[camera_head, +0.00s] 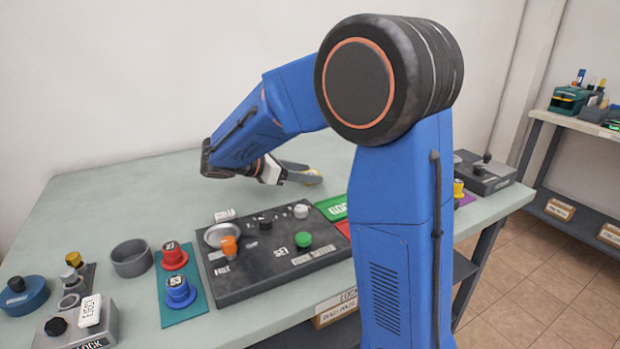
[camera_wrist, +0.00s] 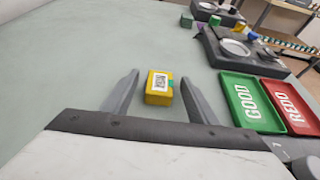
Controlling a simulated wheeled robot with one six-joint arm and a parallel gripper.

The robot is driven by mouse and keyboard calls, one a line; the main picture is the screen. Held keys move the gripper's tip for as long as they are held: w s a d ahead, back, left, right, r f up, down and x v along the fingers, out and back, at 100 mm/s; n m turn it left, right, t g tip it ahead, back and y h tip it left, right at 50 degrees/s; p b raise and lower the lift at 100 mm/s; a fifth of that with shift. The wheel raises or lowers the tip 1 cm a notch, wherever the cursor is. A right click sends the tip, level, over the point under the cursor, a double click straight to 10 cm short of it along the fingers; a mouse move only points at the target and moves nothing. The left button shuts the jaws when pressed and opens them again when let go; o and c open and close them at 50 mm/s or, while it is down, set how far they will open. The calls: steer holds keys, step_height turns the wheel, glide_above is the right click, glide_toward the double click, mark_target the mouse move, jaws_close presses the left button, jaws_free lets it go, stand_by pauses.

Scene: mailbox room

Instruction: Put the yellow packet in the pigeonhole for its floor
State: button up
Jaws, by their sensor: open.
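A small yellow packet (camera_wrist: 158,88) lies on the pale green table between my open fingers in the wrist view. No pigeonhole shows in either view.
A green GOOD tray (camera_wrist: 237,84) and a red REDO tray (camera_wrist: 271,88) lie right of the packet. A dark control box (camera_head: 270,268), a grey cup (camera_head: 131,260) and red and blue knobs stand nearer the front. The table's far left (camera_head: 110,185) is clear.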

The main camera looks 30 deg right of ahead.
steer(key=shift+d+f, duration=0.15)
steer(key=shift+d, duration=0.15)
steer(key=c, duration=1.2)
steer(key=shift+c, duration=0.2)
step_height(320, 180, up, 10)
